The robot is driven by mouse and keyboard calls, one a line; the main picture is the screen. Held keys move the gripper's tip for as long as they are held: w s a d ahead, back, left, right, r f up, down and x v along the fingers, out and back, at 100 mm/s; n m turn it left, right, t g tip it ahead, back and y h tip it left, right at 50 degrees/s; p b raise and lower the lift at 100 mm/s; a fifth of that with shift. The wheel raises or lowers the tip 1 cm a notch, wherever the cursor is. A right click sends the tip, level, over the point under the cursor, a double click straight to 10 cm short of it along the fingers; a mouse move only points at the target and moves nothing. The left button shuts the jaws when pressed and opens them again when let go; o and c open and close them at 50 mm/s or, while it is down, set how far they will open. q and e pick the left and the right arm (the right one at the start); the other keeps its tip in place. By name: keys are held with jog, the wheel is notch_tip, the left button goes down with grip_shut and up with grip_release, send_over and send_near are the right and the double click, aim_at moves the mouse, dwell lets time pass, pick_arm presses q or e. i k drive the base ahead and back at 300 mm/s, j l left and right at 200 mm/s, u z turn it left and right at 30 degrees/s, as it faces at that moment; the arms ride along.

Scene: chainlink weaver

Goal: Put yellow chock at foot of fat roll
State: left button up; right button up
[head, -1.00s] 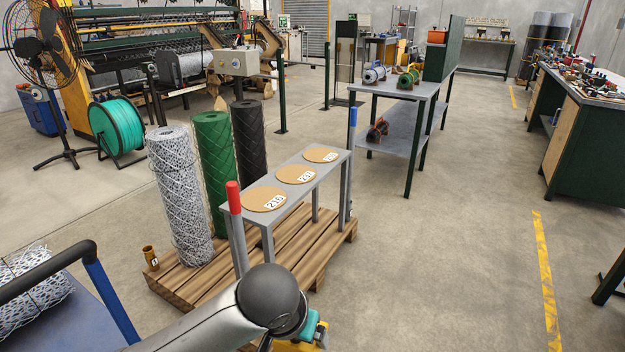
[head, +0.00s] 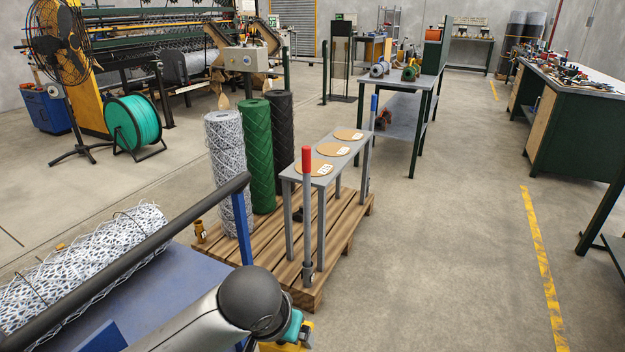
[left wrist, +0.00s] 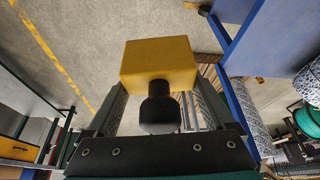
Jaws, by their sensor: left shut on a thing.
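My left gripper (left wrist: 160,88) is shut on the yellow chock (left wrist: 158,62), a yellow block with a black knob between the fingers. In the head view the chock (head: 284,347) shows only partly at the bottom edge, below the end of my arm. A thick silver-white mesh roll (head: 85,262) lies on the blue cart (head: 170,290) at the left. Three slimmer rolls stand upright on the wooden pallet (head: 240,262): silver-white (head: 226,165), green (head: 258,160) and black (head: 280,130). The chock is apart from all rolls. My right gripper is not in view.
A grey stand (head: 345,150) with numbered discs and a red-topped post (head: 306,190) stands on the pallet. The cart's black handle bar (head: 150,250) crosses the lower left.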

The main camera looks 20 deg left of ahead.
aim_at(96, 327)
jog(key=k+j, duration=0.85)
jog(key=k, duration=0.3)
